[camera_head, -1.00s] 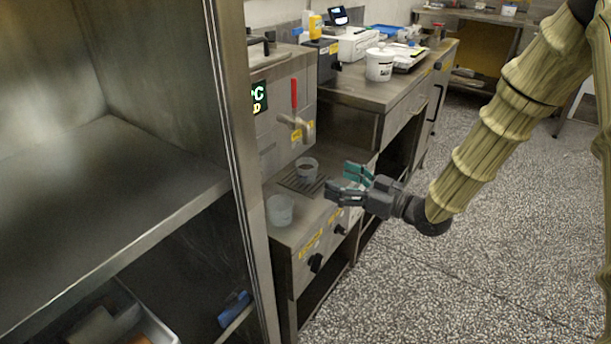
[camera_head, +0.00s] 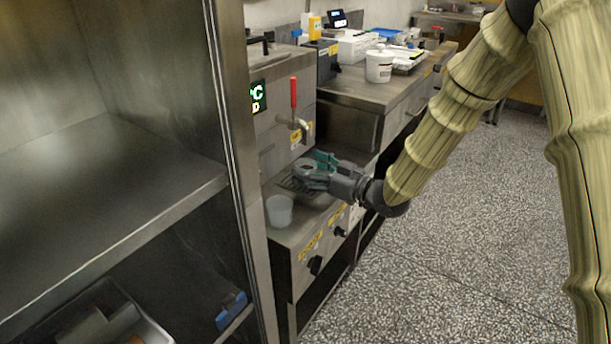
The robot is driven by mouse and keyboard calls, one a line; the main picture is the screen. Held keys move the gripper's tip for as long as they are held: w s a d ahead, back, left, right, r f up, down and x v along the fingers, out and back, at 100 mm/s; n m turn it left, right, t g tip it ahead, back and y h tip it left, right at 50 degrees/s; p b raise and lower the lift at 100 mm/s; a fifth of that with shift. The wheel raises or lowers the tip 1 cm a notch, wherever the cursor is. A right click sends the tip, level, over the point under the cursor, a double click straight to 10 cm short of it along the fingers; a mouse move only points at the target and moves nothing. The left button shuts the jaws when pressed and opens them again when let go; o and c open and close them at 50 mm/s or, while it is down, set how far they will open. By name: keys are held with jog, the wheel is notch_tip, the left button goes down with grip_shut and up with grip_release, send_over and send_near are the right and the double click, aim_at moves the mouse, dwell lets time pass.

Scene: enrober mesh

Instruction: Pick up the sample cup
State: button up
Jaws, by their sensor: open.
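A small translucent cup, seen on the drip grate (camera_head: 287,184) under the tap earlier, is now largely hidden by my gripper (camera_head: 309,168). A grey, rounded patch between the fingers looks like part of it. My gripper is open, with one teal-padded finger on the far side and a dark finger on the near side. I cannot tell whether either finger touches the cup. A second translucent cup (camera_head: 279,211) stands upright on the steel counter, nearer and to the left, apart from my gripper. Which of the two is the sample cup is not marked.
A tap with a red lever (camera_head: 294,105) hangs above the grate. A steel cabinet post (camera_head: 236,180) stands close on the left. A white tub (camera_head: 379,66) stands on the bench behind. The speckled floor (camera_head: 440,240) at the right is clear.

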jog(key=c, duration=1.2)
jog(key=shift+r, duration=0.15)
jog(key=shift+c, duration=0.2)
